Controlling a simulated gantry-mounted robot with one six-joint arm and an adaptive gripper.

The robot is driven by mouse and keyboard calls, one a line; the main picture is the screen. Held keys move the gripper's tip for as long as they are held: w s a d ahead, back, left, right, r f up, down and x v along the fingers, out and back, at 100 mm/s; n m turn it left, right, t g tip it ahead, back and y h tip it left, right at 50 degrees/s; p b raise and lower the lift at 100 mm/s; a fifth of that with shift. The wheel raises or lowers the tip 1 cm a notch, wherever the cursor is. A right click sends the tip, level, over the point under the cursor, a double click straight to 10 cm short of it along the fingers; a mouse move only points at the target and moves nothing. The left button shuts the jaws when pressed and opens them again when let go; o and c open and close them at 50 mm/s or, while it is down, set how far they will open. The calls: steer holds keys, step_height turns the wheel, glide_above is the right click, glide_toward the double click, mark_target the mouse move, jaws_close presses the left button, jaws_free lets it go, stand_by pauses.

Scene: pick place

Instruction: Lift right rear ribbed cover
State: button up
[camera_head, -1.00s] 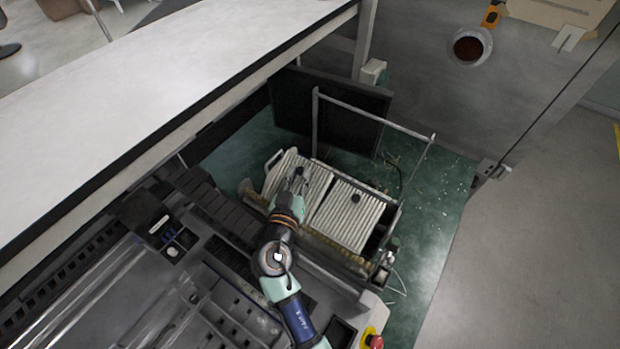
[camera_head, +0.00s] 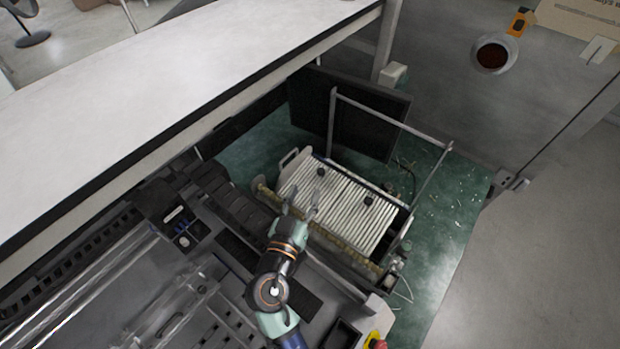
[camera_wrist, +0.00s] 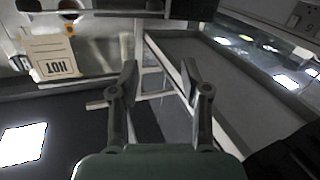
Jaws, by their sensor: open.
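Two pale ribbed covers with dark round knobs lie side by side on a metal frame in the head view. The left cover (camera_head: 302,178) has its knob (camera_head: 320,171) near the upper edge. The right cover (camera_head: 362,226) has its knob (camera_head: 368,199) nearer the rail end. The seam between them is hard to make out. My gripper (camera_head: 300,209) is at the front edge of the left cover, to the left of the right cover. Its fingers are spread with nothing between them. In the wrist view my gripper (camera_wrist: 157,80) is also open and empty; no cover is clearly seen there.
A raised metal rail (camera_head: 390,120) stands behind the covers, with a dark panel (camera_head: 350,110) beyond it. A long white worktop (camera_head: 170,100) borders the upper left. Green floor (camera_head: 445,240) is open to the right. A red button (camera_head: 376,338) sits at lower right.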

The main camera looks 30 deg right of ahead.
steer(key=v, duration=0.5)
steer(key=shift+r, duration=0.1)
stand_by(0.3)
steer(key=s+a+r+n+t+y, duration=0.1)
steer(key=s+a+r+n+y, duration=0.1)
steer(key=a+r+n+y, duration=0.35)
steer(key=s+a+r+n+t+y, duration=0.1)
steer(key=s+a+r+n+y, duration=0.15)
steer(key=a+y, duration=0.55)
step_height(320, 180, up, 23)
steer(key=a+p, duration=0.2)
steer(key=p, duration=2.1)
steer(key=shift+s+a+r+n+p, duration=0.15)
steer(key=shift+s+a+n+p, duration=0.2)
steer(key=shift+s, duration=0.1)
